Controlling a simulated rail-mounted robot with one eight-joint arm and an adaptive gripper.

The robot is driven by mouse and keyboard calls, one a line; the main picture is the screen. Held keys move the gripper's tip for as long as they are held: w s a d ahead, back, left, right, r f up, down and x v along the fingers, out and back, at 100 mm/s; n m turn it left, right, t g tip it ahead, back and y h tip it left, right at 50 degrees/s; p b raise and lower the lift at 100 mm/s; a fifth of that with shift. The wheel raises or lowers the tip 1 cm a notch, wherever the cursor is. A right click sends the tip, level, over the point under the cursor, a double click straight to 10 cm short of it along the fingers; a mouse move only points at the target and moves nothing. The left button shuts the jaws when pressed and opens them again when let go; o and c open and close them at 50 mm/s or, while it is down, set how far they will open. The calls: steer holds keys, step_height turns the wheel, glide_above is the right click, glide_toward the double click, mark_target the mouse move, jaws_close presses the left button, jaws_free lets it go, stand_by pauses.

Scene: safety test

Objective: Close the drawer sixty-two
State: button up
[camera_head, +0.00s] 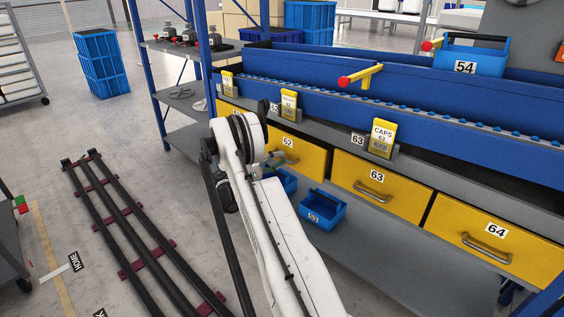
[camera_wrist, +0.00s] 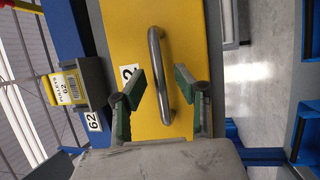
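Drawer sixty-two (camera_head: 304,155) has a yellow front with a white "62" label, left of drawer 63 in the head view. My arm hides its left part, and I cannot tell how far out it stands. In the wrist view its yellow front (camera_wrist: 128,35) fills the middle, with a curved metal handle (camera_wrist: 156,50) across it. My gripper (camera_wrist: 154,72) is open, with one green-padded finger on each side of the handle. It appears not to be clamped on it. One finger partly covers the number label.
Yellow drawers 63 (camera_head: 350,182) and 64 (camera_head: 480,230) are to the right. A blue bin (camera_head: 322,212) sits on the grey shelf below. A yellow card holder (camera_wrist: 66,88) stands beside the drawer front. Dark floor rails (camera_head: 128,228) lie left.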

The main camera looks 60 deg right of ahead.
steer(key=shift+s+d+r, duration=0.15)
steer(key=shift+s+d, duration=0.2)
steer(key=shift+d, duration=0.2)
steer(key=shift+c, duration=0.5)
jaws_close()
